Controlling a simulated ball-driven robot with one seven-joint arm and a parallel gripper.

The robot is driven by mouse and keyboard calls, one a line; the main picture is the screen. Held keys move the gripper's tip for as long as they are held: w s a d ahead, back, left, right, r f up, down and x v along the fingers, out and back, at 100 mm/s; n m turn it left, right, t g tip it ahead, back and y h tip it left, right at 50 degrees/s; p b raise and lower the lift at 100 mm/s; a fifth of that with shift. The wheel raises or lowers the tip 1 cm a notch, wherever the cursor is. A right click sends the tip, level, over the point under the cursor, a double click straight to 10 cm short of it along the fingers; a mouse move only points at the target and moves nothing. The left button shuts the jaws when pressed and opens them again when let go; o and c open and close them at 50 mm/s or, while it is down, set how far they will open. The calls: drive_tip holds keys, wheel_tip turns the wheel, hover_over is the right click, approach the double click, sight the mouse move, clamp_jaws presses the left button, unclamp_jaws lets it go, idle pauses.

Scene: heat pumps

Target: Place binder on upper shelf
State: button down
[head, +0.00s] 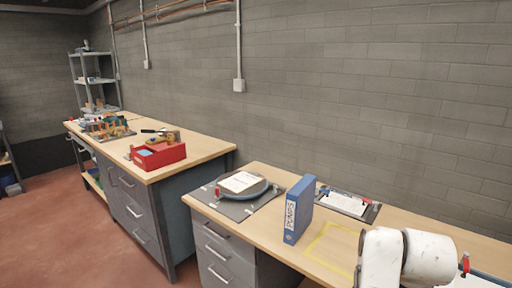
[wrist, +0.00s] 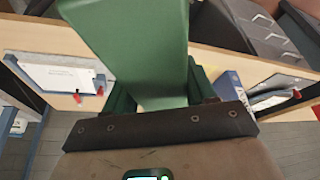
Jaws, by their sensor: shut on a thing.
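In the wrist view a large flat green thing (wrist: 140,45), seemingly a binder, rises between the jaws of my gripper (wrist: 162,98). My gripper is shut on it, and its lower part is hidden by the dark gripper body. In the head view a blue binder (head: 299,212) with a white spine label stands upright on the near workbench. It also shows in the wrist view (wrist: 231,88), right of and apart from my gripper. A grey metal rack with several shelves (head: 93,81) stands far back left; I cannot tell whether its upper shelf is the one named.
The near workbench (head: 408,222) holds a round tray with papers (head: 242,184), a clipboard (head: 344,203) and a yellow-taped outline (head: 331,253). The far bench (head: 117,147) holds a red bin (head: 158,155) and parts. Red floor (head: 60,215) is clear at left.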

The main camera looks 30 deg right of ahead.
drive_tip(key=w+a+f+n+y, duration=0.1)
drive_tip(key=w+a+f+n, duration=0.2)
drive_tip(key=a+f, duration=0.7)
drive_tip(key=w+a+f+n+t+y, duration=0.1)
drive_tip(key=a+f+n, duration=0.4)
drive_tip(key=a+f, duration=0.5)
drive_tip(key=w+a+y, duration=0.1)
drive_tip(key=w+a, duration=0.1)
drive_tip(key=a, duration=0.4)
drive_tip(key=shift+s+d+f, duration=0.15)
drive_tip(key=shift+f, duration=0.1)
drive_tip(key=shift+w+r, duration=0.15)
drive_tip(key=shift+w, duration=0.05)
idle(0.4)
drive_tip(key=shift+s, duration=0.15)
